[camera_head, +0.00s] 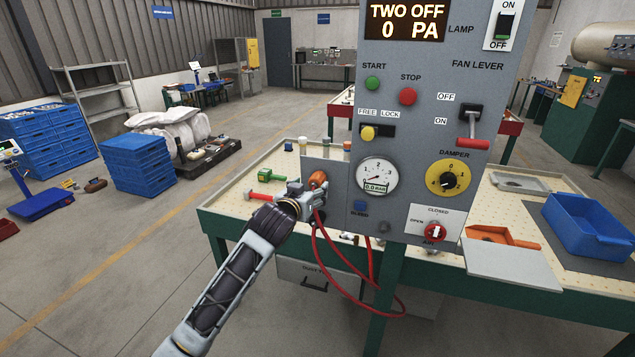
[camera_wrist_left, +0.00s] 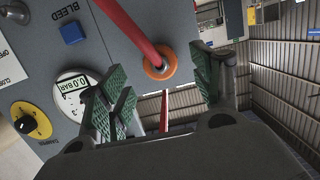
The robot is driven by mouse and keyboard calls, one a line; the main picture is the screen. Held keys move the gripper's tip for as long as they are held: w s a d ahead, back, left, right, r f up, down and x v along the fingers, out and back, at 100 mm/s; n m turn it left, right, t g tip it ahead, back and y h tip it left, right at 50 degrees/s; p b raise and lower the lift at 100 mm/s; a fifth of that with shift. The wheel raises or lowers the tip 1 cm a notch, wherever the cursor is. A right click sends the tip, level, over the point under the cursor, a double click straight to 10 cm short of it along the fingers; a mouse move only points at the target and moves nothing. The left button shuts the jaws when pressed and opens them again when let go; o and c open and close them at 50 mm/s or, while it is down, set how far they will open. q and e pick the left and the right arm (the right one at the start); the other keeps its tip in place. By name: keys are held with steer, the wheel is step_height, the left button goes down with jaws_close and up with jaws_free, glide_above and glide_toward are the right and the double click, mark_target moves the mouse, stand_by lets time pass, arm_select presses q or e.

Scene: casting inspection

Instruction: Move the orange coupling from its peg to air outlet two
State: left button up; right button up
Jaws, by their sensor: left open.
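The orange coupling (camera_head: 318,180) is on the small grey panel beside the control cabinet. In the left wrist view the coupling (camera_wrist_left: 161,68) is a round orange piece with a red hose (camera_wrist_left: 133,25) running from it. My left gripper (camera_head: 308,197) is right at the coupling in the head view and partly covers the panel. In the wrist view its green-padded fingers (camera_wrist_left: 160,92) are spread apart, with the coupling beyond and between them, not clasped. The peg is hidden. I cannot make out which fitting is air outlet two. My right gripper is not in view.
Red hoses (camera_head: 372,262) loop below the bench (camera_head: 220,212). A blue bin (camera_head: 590,225) is at right.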

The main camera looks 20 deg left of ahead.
mark_target(315, 186)
arm_select(q)
steer(key=shift+w+d+f+p, duration=0.1)
steer(key=shift+w+f+p, duration=0.1)
steer(key=shift+w, duration=0.95)
steer(key=shift+w+f+p, duration=0.1)
steer(key=shift+w+f, duration=0.1)
steer(key=shift+w, duration=0.9)
steer(key=shift+w+f, duration=0.2)
steer(key=shift+w, duration=0.55)
steer(key=shift+w+f, duration=0.15)
steer(key=shift+w, duration=0.55)
steer(key=c, duration=0.9)
steer(key=shift+o, duration=1.3)
steer(key=c, duration=0.6)
steer(key=shift+s+p, duration=0.65)
steer(key=shift+s, duration=0.5)
